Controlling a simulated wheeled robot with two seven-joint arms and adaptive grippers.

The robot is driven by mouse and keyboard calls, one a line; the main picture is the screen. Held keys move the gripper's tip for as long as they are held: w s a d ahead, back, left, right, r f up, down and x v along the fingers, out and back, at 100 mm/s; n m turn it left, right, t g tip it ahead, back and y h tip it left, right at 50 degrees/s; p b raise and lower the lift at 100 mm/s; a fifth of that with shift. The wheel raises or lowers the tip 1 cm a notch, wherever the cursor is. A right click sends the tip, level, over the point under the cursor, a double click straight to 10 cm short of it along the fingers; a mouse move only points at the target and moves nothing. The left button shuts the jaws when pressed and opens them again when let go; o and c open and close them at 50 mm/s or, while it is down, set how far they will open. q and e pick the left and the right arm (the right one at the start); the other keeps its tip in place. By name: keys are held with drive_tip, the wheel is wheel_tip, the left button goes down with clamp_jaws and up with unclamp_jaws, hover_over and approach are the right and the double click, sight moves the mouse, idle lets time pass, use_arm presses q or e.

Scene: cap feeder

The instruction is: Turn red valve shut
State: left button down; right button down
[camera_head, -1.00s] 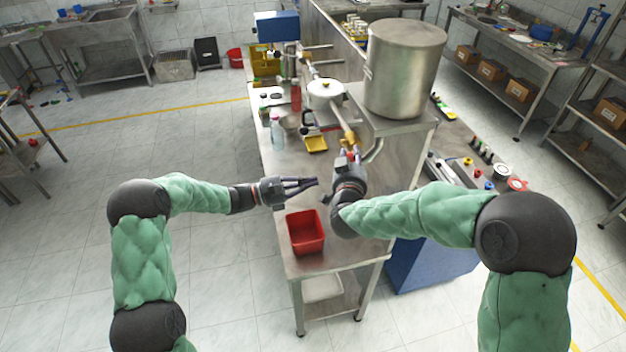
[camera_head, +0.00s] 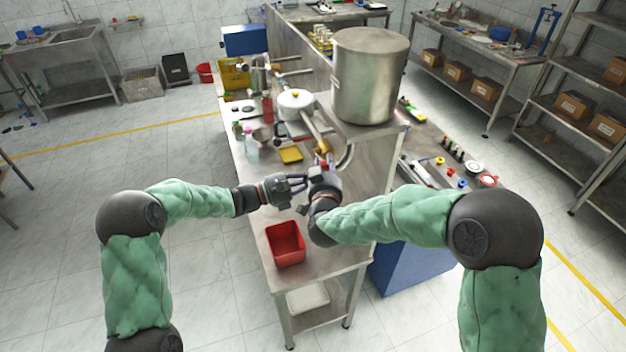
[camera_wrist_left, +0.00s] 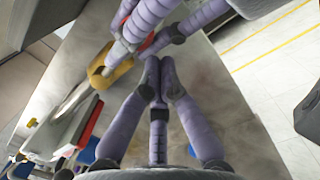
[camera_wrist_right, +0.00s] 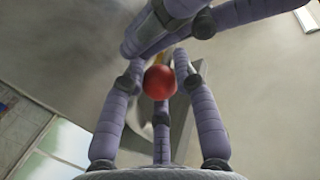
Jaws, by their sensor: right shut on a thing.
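The red valve knob (camera_wrist_right: 160,82) shows as a round red ball in the right wrist view, between the fingers of my right gripper (camera_wrist_right: 158,80). My right gripper is shut on it. In the head view this gripper (camera_head: 324,163) is at the brass end of the pipe (camera_head: 322,145), and its fingers hide most of the valve. A bit of red also shows among its fingers in the left wrist view. My left gripper (camera_head: 296,183) is just left of the right one, over the table. Its fingertips (camera_wrist_left: 160,82) lie near each other with nothing seen between them; its opening is unclear.
A red bin (camera_head: 285,245) stands on the near end of the steel table (camera_head: 262,190). A large metal tank (camera_head: 368,75) stands behind my right gripper. My two grippers are very close together.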

use_arm(q)
drive_tip(key=shift+s+d+r+n, duration=0.1)
drive_tip(key=shift+r+n, duration=0.2)
drive_tip(key=shift+r, duration=0.35)
use_arm(e)
drive_tip(key=c, duration=1)
unclamp_jaws()
drive_tip(key=shift+f, duration=0.1)
drive_tip(key=shift+o, duration=0.2)
drive_tip(key=shift+s, duration=0.1)
